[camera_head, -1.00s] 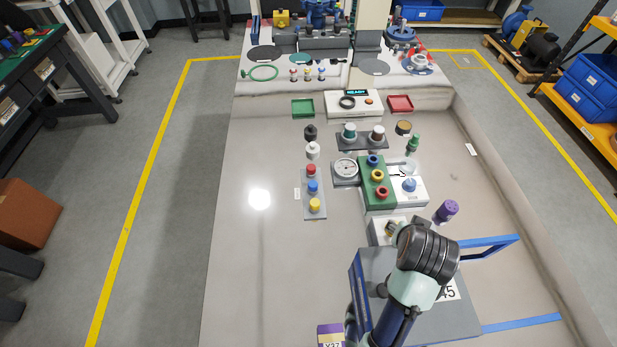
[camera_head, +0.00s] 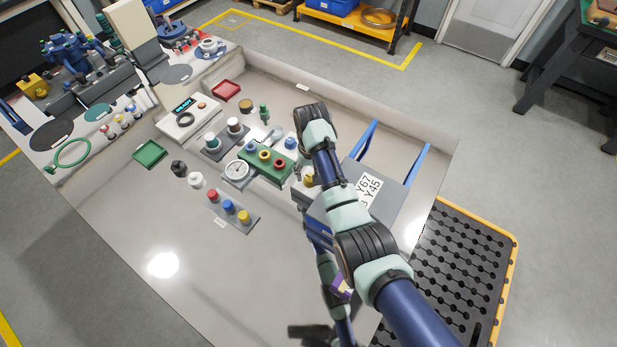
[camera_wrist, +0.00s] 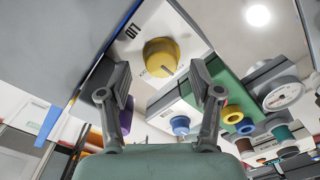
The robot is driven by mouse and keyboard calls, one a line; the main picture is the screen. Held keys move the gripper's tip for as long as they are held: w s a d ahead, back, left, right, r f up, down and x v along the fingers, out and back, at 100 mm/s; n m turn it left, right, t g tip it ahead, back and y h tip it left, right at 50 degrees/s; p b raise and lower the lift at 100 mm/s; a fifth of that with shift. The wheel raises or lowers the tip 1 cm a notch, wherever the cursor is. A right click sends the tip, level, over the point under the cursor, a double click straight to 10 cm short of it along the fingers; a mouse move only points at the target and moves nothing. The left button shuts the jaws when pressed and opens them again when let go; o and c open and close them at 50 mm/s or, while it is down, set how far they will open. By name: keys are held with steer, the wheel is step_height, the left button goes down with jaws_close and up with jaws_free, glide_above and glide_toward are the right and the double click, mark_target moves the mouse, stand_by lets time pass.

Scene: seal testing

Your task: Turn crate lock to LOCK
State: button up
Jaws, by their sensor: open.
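The crate (camera_head: 392,212) is a grey box with blue handles and a white label in the head view. In the wrist view, a round yellow knob (camera_wrist: 160,57) sits on a white plate (camera_wrist: 130,30) at the crate's end. Dark lettering is partly readable on the plate, and a thin dark mark shows on the knob. My gripper (camera_wrist: 160,75) is open, its two fingers spread on either side of the knob in this view. I cannot tell whether they touch it.
A green block with coloured rings (camera_head: 270,161) stands close beside the plate, and a gauge (camera_head: 237,171) is beyond it. A grey strip with red, blue and yellow buttons (camera_head: 233,211) lies to the left. The table's front left is clear.

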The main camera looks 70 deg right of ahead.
step_height(320, 180, down, 2)
steer(key=shift+w, duration=0.1)
steer(key=c, duration=1.1)
steer(key=shift+r, duration=0.1)
steer(key=shift+c, duration=0.2)
